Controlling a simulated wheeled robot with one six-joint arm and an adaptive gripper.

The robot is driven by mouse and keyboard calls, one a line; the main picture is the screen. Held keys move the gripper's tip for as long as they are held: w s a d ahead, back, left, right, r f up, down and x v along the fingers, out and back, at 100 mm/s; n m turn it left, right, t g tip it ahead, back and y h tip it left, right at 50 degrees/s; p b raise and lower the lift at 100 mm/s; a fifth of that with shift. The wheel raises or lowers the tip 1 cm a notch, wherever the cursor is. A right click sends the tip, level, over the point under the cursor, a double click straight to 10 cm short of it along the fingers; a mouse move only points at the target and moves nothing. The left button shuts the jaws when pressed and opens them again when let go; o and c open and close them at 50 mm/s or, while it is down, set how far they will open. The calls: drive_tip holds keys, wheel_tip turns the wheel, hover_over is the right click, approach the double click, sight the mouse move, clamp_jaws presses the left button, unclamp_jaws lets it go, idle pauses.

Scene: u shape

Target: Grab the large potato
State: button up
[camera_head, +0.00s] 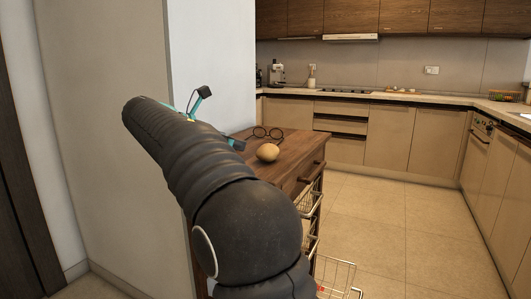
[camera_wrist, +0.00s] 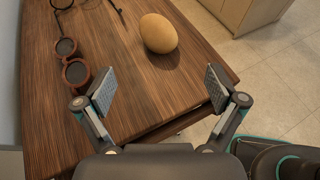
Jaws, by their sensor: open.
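The large potato (camera_head: 268,152) is a smooth, tan, rounded thing lying on the top of a brown wooden cart. In the wrist view the potato (camera_wrist: 159,33) sits ahead of my gripper (camera_wrist: 160,88), beyond its fingertips and roughly midway between them. The two fingers are wide apart with nothing between them but the cart top. In the head view my arm hides most of the gripper; one finger end (camera_head: 203,92) shows near the wall. The potato is not touched.
The wooden cart top (camera_head: 300,147) also holds dark round-framed glasses (camera_head: 267,132). Wire baskets (camera_head: 335,277) hang below the cart. A wall stands left; the tiled floor (camera_head: 400,220) right is clear.

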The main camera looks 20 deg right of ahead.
sight(268, 150)
drive_tip(key=b+x, duration=0.1)
drive_tip(key=x, duration=1.3)
drive_tip(key=shift+w+r+b, duration=0.1)
drive_tip(key=shift+w+b, duration=0.05)
drive_tip(key=shift+b, duration=0.2)
drive_tip(key=shift+a, duration=0.1)
drive_tip(key=c, duration=1.4)
drive_tip(key=shift+r, duration=0.15)
